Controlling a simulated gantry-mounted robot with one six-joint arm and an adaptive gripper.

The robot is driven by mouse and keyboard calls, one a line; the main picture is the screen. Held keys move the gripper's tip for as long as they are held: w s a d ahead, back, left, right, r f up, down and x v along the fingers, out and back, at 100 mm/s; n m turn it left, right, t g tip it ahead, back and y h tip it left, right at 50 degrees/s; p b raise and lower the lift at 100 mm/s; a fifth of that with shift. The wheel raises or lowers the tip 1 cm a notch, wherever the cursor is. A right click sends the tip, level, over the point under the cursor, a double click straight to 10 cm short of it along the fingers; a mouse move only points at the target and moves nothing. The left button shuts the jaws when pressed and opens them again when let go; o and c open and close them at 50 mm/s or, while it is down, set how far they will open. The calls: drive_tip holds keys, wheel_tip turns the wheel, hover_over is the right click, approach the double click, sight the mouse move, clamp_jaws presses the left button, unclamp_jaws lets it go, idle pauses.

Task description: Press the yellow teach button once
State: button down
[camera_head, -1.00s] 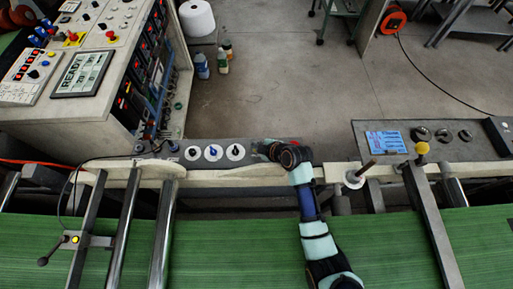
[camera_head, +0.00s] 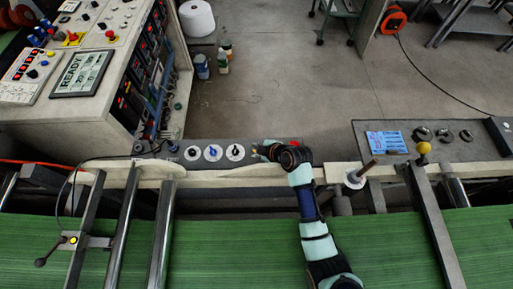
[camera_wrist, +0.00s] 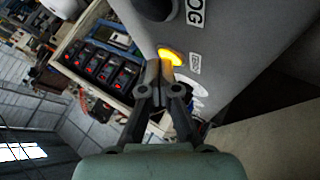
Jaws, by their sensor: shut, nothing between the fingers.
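A lit yellow button (camera_wrist: 171,56) is on a grey panel in the wrist view, beside a small white label whose text I cannot read. My gripper (camera_wrist: 159,72) is shut and empty, with its fingertips right at the near edge of this button. I cannot tell whether they touch it. In the head view my gripper (camera_head: 259,150) is over the right part of the grey control strip (camera_head: 180,146), right of three round white dials (camera_head: 213,153). The button is not clearly seen there, and my wrist covers part of the strip.
A black knob with a label ending in "OG" (camera_wrist: 194,13) is close to the button. A small yellow light (camera_head: 74,240) glows on a sensor bracket at lower left. The console display (camera_head: 82,73) reads READY. A metal roller bar (camera_head: 430,220) crosses the green web at right.

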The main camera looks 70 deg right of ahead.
drive_tip(key=shift+r+p, duration=0.75)
drive_tip(key=shift+r, duration=0.1)
wheel_tip(320, 180, up, 5)
drive_tip(key=p, duration=0.4)
drive_tip(key=shift+r+p, duration=0.1)
drive_tip(key=shift+p, duration=0.25)
idle(0.3)
